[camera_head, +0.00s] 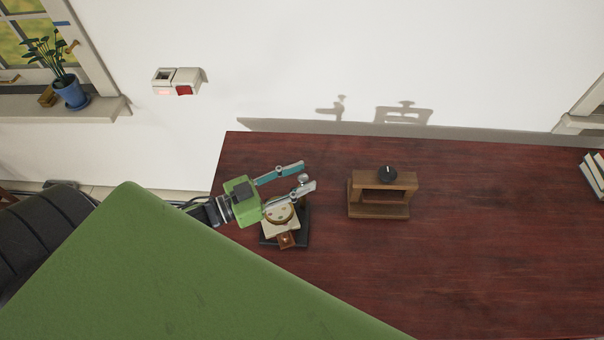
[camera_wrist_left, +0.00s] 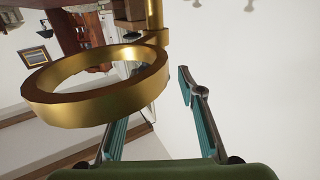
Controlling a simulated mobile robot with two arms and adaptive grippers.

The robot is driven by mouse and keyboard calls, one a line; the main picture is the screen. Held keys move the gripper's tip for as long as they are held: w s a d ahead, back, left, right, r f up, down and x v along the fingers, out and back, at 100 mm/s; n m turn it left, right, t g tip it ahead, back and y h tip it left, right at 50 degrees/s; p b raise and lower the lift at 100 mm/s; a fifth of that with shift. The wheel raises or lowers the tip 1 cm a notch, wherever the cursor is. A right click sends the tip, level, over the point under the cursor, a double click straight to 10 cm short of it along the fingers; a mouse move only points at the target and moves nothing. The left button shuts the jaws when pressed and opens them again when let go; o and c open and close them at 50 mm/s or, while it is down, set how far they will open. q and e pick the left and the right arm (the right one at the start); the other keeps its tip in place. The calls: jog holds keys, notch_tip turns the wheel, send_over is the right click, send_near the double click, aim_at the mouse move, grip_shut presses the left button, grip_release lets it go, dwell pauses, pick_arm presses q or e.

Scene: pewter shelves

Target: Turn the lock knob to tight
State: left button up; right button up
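My left gripper (camera_head: 308,176) has its two teal-and-grey fingers apart, above a small stand (camera_head: 306,236) with a dark base and a round brass part (camera_head: 279,213). A small silvery knob (camera_head: 303,179) shows between the fingertips; I cannot tell whether they touch it. A large brass ring (camera_wrist_left: 95,90) with a post fills the left of the left wrist view and partly hides one finger. A wooden frame (camera_head: 379,212) to the right carries a round black knob (camera_head: 387,174) with a pale mark on top. I cannot tell which knob is the lock knob. My right gripper is not in view.
The dark red table (camera_head: 480,240) is clear right of the wooden frame. Several books (camera_head: 594,173) stand at its far right edge. A white wall box with a red switch (camera_head: 180,81) and a potted plant (camera_head: 70,91) on the windowsill are at the back left.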

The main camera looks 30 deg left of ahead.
pick_arm(q)
jog(key=shift+w+d, duration=0.3)
jog(key=shift+w, duration=0.1)
grip_shut()
jog(key=shift+a+f+m+g+h+b, duration=0.1)
jog(key=shift+f+m+g+h+b, duration=0.1)
jog(key=shift+m+g+h+b, duration=0.9)
jog(key=shift+r+m+g+h+b, duration=0.15)
jog(key=shift+m+g+h+b, duration=0.35)
jog(key=shift+h+b, duration=0.1)
grip_release()
